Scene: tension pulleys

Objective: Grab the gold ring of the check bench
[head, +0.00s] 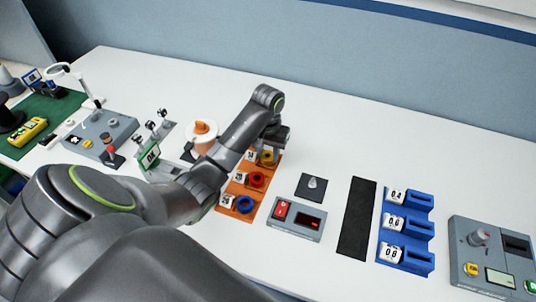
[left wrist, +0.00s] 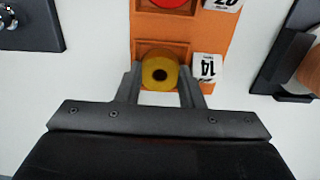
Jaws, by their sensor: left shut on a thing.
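The gold ring (left wrist: 160,71) lies at the end recess of an orange holder (left wrist: 143,30), between the two fingers of my left gripper (left wrist: 160,86). The fingers are shut on its sides. In the head view the gold ring (head: 267,158) shows below my left gripper (head: 272,146), partly covered by it. The ring appears to be still in its recess; any lift cannot be told. A red ring (head: 257,179) and a blue ring (head: 244,204) sit in the other recesses of the holder. My right gripper is not in view.
White number labels (left wrist: 207,67) stand beside the recesses. Right of the holder are a dark pad with a peg (head: 312,186), a grey box with a red display (head: 295,219), a black strip (head: 357,218) and blue holders (head: 418,225). The table's back is clear.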

